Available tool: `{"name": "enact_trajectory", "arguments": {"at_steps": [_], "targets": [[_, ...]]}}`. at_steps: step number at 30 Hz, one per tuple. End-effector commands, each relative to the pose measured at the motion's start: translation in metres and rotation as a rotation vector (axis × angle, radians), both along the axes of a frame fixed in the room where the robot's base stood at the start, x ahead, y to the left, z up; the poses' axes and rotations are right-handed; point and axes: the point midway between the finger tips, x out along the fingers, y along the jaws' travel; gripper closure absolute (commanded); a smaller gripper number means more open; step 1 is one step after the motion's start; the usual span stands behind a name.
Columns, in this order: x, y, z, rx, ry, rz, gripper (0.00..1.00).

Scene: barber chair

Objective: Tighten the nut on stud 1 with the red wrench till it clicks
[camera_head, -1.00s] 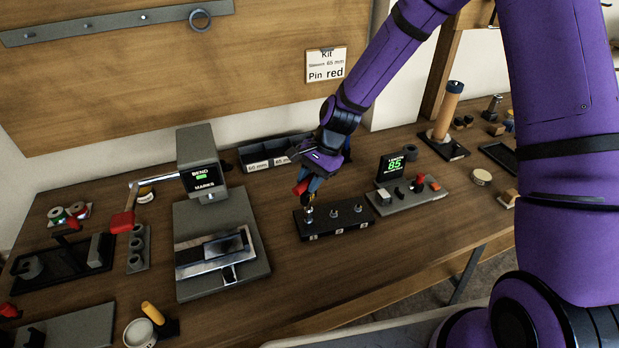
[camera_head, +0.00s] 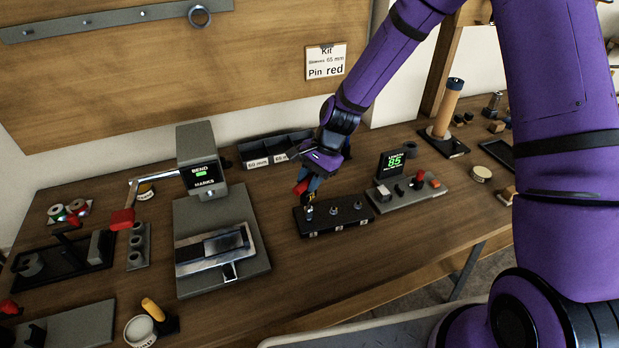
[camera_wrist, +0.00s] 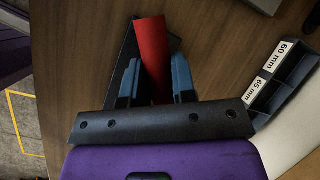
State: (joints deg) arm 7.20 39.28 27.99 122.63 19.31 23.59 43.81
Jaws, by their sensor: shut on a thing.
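My gripper (camera_head: 307,186) is shut on the red wrench (camera_head: 300,187) above the left end of the black stud block (camera_head: 345,226). In the wrist view the red wrench (camera_wrist: 152,55) lies between the two blue-grey fingers (camera_wrist: 155,85) and points away from my wrist. The leftmost stud (camera_head: 309,211) is right below the gripper, at the lower end of the tool. Whether the wrench sits around the nut there is too small to tell. Two more studs (camera_head: 333,210) stand to the right on the block. The wrench hides most of the block in the wrist view.
The bend press (camera_head: 222,235) stands to the left. Labelled bins (camera_head: 258,163) are behind my gripper. The bench in front of the block is clear.

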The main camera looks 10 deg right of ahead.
Motion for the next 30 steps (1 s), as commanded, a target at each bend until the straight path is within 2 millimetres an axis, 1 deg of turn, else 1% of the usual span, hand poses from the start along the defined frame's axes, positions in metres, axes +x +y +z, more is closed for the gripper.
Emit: {"name": "enact_trajectory", "arguments": {"at_steps": [9,20,23,27,30], "targets": [[0.0001,0.0002,-0.0048,0.0,0.0,0.001,1.0],[-0.0002,0.0001,-0.005,0.001,0.0,-0.017,1.0],[-0.0015,-0.0004,-0.005,-0.001,0.001,-0.116,1.0],[-0.0017,-0.0005,-0.0046,0.0,0.0,-0.299,1.0],[-0.0018,-0.0001,-0.0048,0.0,0.0,-0.378,1.0]]}}
